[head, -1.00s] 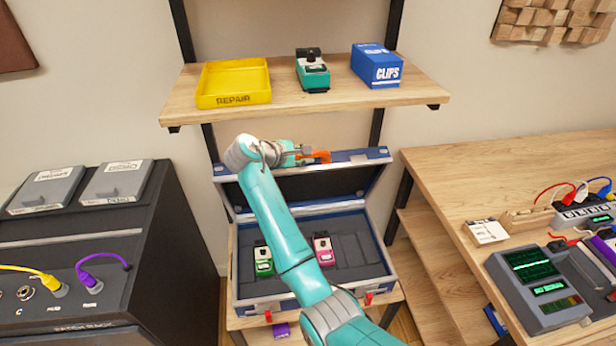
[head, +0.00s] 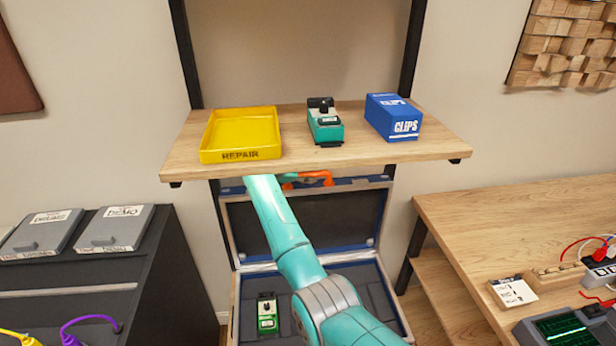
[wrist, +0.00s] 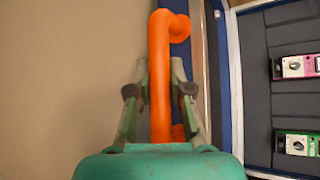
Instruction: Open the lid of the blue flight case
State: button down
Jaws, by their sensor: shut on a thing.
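The blue flight case (head: 236,310) stands open below the shelf. Its lid (head: 300,222) is raised and stands close to upright at the back, showing its dark lining. An orange handle (head: 322,177) is at the lid's top edge, partly hidden by the shelf. My gripper (wrist: 160,91) is shut on this orange handle (wrist: 160,55), with one finger on each side of it. In the head view my gripper is mostly hidden behind the shelf edge. A green pedal (head: 267,313) sits in the case; a pink pedal (wrist: 297,67) shows in the wrist view.
The wooden shelf (head: 300,165) overhangs the lid and my forearm. It bears a yellow repair tray (head: 240,145), a teal pedal (head: 325,125) and a blue clips box (head: 393,118). A black amp cabinet (head: 150,270) stands left and a wooden workbench (head: 520,220) right.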

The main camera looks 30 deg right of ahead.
aim_at(303, 174)
jog(key=c, duration=1.1)
grip_release()
jog(key=shift+o, duration=0.2)
jog(key=shift+a, duration=0.1)
jog(key=shift+a+r, duration=0.2)
jog(key=shift+a, duration=0.05)
jog(key=v, duration=0.2)
jog(key=shift+a+r, duration=0.15)
jog(key=shift+a, duration=0.15)
jog(key=s+a, duration=0.2)
jog(key=a, duration=0.9)
jog(key=shift+s+a, duration=0.2)
jog(key=shift+s, duration=0.05)
